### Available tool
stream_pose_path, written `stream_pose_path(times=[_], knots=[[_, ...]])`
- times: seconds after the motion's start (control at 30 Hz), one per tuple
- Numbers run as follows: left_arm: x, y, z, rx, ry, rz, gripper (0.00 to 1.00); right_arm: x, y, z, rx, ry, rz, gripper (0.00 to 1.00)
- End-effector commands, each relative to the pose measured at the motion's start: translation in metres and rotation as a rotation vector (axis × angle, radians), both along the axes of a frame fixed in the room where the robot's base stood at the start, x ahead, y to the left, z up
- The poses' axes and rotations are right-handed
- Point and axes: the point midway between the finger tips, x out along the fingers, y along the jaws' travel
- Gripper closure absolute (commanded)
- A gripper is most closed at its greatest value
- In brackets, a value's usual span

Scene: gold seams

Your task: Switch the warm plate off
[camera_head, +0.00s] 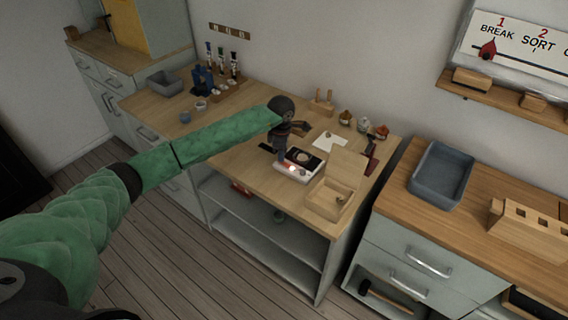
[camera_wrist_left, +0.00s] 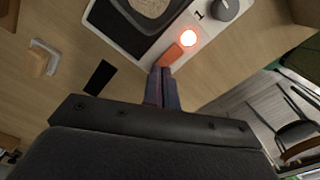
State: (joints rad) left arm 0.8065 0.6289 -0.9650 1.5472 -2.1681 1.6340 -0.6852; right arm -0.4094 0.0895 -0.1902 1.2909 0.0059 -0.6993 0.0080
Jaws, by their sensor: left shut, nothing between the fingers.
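The warm plate (camera_head: 312,162) is a white box with a dark top on the wooden bench, near the bench's front edge. My left gripper (camera_head: 281,157) is shut and empty, pointing down at the plate's front edge. In the wrist view its fingertips (camera_wrist_left: 164,72) are right at the orange switch; I cannot tell whether they touch. My right gripper is not in view.
An open wooden box (camera_head: 328,201) stands just right of the plate. A white sheet (camera_head: 330,141) and small jars (camera_head: 363,125) lie behind. A grey tray (camera_head: 441,175) is on the right counter.

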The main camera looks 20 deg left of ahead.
Motion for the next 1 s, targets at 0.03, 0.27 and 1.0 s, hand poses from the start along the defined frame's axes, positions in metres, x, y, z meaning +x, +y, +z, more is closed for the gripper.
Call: stream_pose_path(times=[0.03, 0.27, 1.0], knots=[[0.000, 0.000, -0.001, 0.000, 0.000, 0.000, 1.00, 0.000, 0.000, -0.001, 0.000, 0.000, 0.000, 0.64], [0.000, 0.000, -0.004, 0.000, 0.000, 0.000, 1.00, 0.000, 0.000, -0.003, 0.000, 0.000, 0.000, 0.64], [0.000, 0.000, 0.014, 0.000, -0.001, -0.001, 1.00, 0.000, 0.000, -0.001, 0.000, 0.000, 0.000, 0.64]])
